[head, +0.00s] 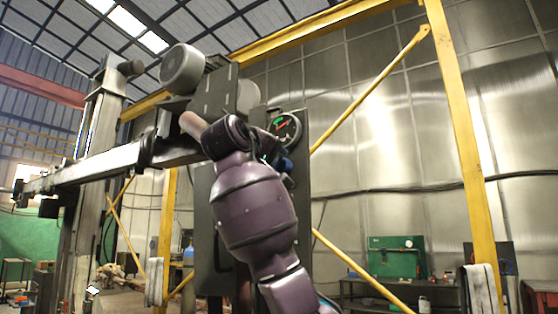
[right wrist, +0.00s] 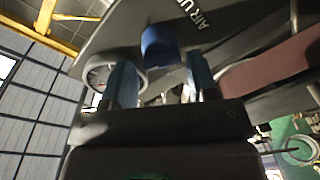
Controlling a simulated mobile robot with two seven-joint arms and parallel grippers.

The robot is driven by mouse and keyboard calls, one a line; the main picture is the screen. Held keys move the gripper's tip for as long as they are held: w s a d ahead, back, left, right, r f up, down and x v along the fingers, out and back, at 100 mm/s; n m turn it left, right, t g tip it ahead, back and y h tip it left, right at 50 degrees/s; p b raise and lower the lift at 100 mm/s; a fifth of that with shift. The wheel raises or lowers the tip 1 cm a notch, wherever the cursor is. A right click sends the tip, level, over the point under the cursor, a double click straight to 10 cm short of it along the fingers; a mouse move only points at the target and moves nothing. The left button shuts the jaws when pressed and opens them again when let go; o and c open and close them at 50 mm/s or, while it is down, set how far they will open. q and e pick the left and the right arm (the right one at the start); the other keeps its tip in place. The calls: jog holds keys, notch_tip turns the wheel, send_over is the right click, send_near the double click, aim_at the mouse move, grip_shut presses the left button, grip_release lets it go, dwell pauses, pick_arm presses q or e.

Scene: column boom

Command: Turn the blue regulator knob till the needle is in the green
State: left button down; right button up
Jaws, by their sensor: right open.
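The round gauge (head: 285,127) has a dark face and a pale rim and sits on a dark upright panel in the head view. Its face has green and red marks at the left; the needle is too small to read surely. In the right wrist view the gauge (right wrist: 101,76) shows at a slant, left of the blue knob (right wrist: 160,44). My right gripper (right wrist: 160,66) is open, its two blue fingers spread to either side of the knob's line. I cannot tell whether they touch it. In the head view my purple arm hides part of the panel below the gauge. My left gripper is not in view.
The dark panel (head: 301,195) hangs by a metal column and boom (head: 100,165). Yellow posts and braces (head: 455,120) stand around it. A bench with a green case (head: 397,258) is at the back right. Lettering (right wrist: 190,15) marks the panel near the knob.

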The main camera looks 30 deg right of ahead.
aim_at(277, 164)
jog(key=shift+p+x, duration=0.35)
jog(key=shift+x, duration=1.25)
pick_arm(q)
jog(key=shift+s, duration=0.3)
pick_arm(e)
jog(key=shift+c, duration=0.4)
jog(key=c, duration=0.5)
jog(key=shift+m, duration=0.3)
